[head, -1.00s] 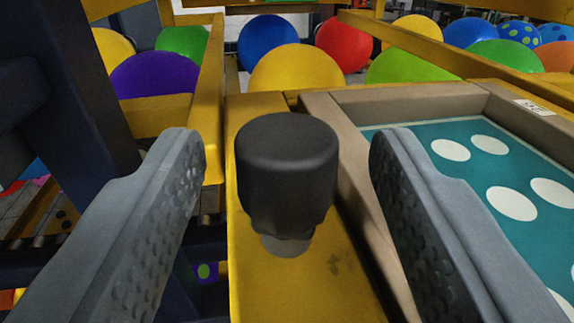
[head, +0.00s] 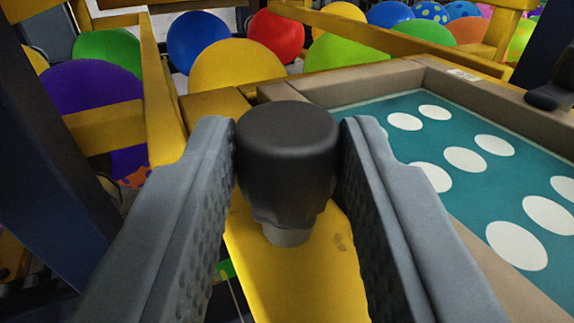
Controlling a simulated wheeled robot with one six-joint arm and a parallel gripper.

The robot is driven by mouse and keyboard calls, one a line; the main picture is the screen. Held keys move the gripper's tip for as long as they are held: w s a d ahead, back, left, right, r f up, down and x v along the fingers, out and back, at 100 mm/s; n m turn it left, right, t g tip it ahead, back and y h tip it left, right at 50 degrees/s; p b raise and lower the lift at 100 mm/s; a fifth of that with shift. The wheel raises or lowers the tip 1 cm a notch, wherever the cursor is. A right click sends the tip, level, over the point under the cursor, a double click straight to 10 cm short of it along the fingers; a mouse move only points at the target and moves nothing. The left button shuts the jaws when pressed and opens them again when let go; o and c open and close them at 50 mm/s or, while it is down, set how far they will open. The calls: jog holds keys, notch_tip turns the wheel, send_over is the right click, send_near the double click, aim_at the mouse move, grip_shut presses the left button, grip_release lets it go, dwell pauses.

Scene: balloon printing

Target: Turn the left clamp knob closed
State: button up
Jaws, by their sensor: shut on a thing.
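The black clamp knob (head: 287,165) stands upright on a short grey stem on the yellow bar (head: 295,285), in the middle of the head view. My gripper (head: 288,150) has one finger on each side of the knob, and both fingers meet its sides. It is shut on the knob. The inner finger pads are dimpled and partly cover the bar. The printing screen (head: 465,158), teal with white dots, lies right of the knob. Its beige frame (head: 525,115) is partly hidden behind the right finger.
Another dark knob (head: 556,92) sits at the right edge, beyond the frame. Yellow rails (head: 163,75) and several coloured balloons (head: 235,65) are behind the knob. A dark post (head: 50,160) rises at the left. Open space shows above the screen.

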jog(key=o, duration=1)
jog(key=shift+c, duration=0.2)
jog(key=s+a, duration=0.1)
jog(key=s, duration=1.6)
jog(key=shift+s+a, duration=0.15)
jog(key=shift+s, duration=0.05)
